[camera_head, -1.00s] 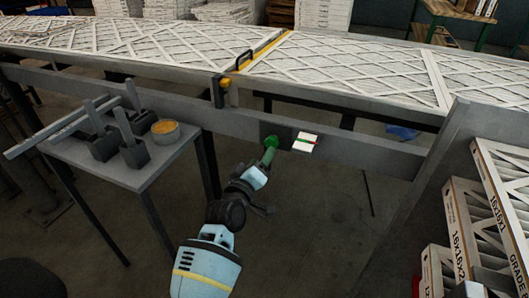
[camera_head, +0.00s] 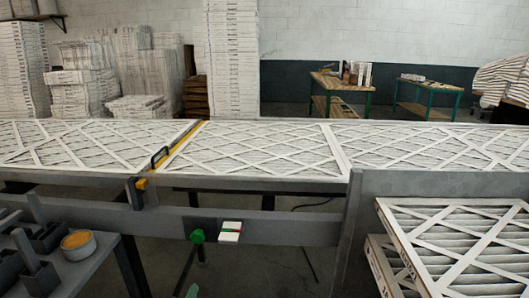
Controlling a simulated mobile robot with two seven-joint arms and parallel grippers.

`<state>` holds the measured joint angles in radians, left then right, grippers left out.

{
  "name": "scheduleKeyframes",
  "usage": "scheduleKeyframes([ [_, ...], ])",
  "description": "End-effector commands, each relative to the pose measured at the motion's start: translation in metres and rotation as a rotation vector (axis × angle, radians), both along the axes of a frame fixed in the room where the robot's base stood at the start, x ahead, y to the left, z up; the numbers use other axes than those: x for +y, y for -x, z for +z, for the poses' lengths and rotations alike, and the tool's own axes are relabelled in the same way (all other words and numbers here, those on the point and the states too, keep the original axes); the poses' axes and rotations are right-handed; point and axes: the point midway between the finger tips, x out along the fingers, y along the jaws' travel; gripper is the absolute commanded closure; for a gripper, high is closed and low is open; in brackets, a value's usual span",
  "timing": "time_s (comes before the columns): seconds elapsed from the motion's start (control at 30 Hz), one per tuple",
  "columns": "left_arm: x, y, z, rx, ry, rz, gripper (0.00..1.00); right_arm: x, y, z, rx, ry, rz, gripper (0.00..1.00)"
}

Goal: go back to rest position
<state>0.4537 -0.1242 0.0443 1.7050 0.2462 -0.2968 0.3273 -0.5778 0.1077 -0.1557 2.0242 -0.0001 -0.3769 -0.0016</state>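Neither of my grippers can be made out in the current head view. A round green button (camera_head: 197,237) is on the front beam of the long conveyor table, beside a small white box (camera_head: 230,232) with a red and green mark. A small green spot (camera_head: 192,290) shows at the bottom edge below the button; I cannot tell what it is.
The conveyor table (camera_head: 240,184) carries a row of white lattice-faced filters (camera_head: 255,148). A yellow bar with a black handle (camera_head: 160,157) crosses it. A grey side table (camera_head: 95,268) with a round orange-topped tin (camera_head: 78,245) stands lower left. Boxed filters (camera_head: 455,245) are stacked lower right.

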Motion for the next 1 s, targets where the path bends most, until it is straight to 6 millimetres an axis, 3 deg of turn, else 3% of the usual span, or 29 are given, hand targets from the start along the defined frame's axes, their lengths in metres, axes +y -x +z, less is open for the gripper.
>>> scheduleKeyframes([
  [0.03,0.001,0.022,-0.01,0.039,-0.047,-0.012,0.4,0.0,-0.006,0.01,-0.016,0.0,-0.001,0.64],
  [0.3,0.0,0.139,-0.071,0.237,-0.288,-0.115,0.4,-0.001,-0.018,0.038,-0.055,0.001,-0.002,0.64],
  [0.5,-0.004,0.234,-0.093,0.363,-0.445,-0.222,0.4,-0.003,-0.031,0.062,-0.095,0.005,0.0,0.64],
  [0.7,-0.01,0.325,-0.099,0.465,-0.579,-0.347,0.4,-0.006,-0.039,0.081,-0.125,0.013,0.006,0.64],
  [0.83,-0.013,0.369,-0.099,0.508,-0.636,-0.411,0.4,-0.008,-0.046,0.091,-0.148,0.016,0.009,0.64],
  [1.0,-0.015,0.397,-0.099,0.536,-0.671,-0.455,0.4,-0.008,-0.051,0.098,-0.164,0.016,0.009,0.64],
])
